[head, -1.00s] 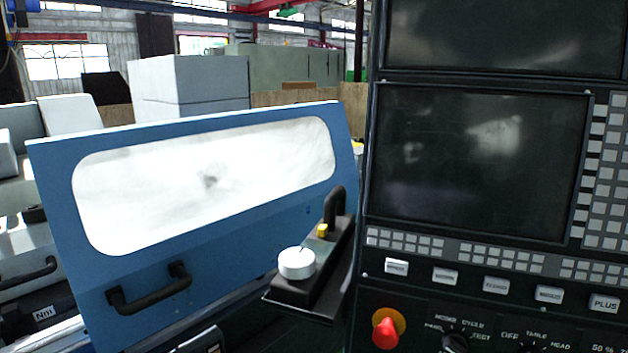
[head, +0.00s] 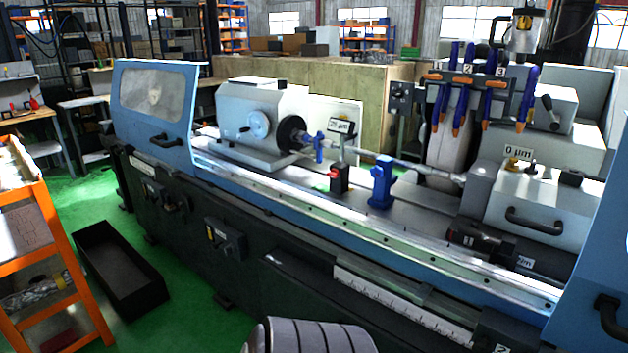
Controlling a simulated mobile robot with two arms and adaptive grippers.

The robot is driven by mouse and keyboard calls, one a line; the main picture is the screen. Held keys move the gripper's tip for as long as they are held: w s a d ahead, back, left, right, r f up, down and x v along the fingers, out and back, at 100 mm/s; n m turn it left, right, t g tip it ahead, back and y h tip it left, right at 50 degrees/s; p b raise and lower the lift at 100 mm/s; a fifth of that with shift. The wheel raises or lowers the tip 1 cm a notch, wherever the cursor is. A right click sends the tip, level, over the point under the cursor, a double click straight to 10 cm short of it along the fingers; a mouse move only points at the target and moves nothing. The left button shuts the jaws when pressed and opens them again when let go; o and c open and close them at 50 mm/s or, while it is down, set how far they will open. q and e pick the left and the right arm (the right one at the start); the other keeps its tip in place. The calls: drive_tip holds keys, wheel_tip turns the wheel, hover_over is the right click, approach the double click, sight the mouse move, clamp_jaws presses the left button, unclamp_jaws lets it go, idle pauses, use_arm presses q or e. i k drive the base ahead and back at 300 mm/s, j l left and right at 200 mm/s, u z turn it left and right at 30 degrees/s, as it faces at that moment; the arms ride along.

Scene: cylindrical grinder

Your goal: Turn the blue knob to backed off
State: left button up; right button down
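No part that I can clearly tell as a blue knob shows in the head view. A blue stand (head: 381,186) is on the grinder's bed, beside a long thin workpiece (head: 408,165). A smaller blue piece (head: 319,149) sits at the workpiece's left end, near the dark chuck (head: 293,134). Any knob on these is too small to make out. Neither of my grippers is in view.
An orange rack (head: 75,255) and a black open bin (head: 120,270) stand left on green floor. A dark control box (head: 226,240) juts from the front.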

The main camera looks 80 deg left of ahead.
sight(375, 171)
drive_tip(key=u, duration=2.25)
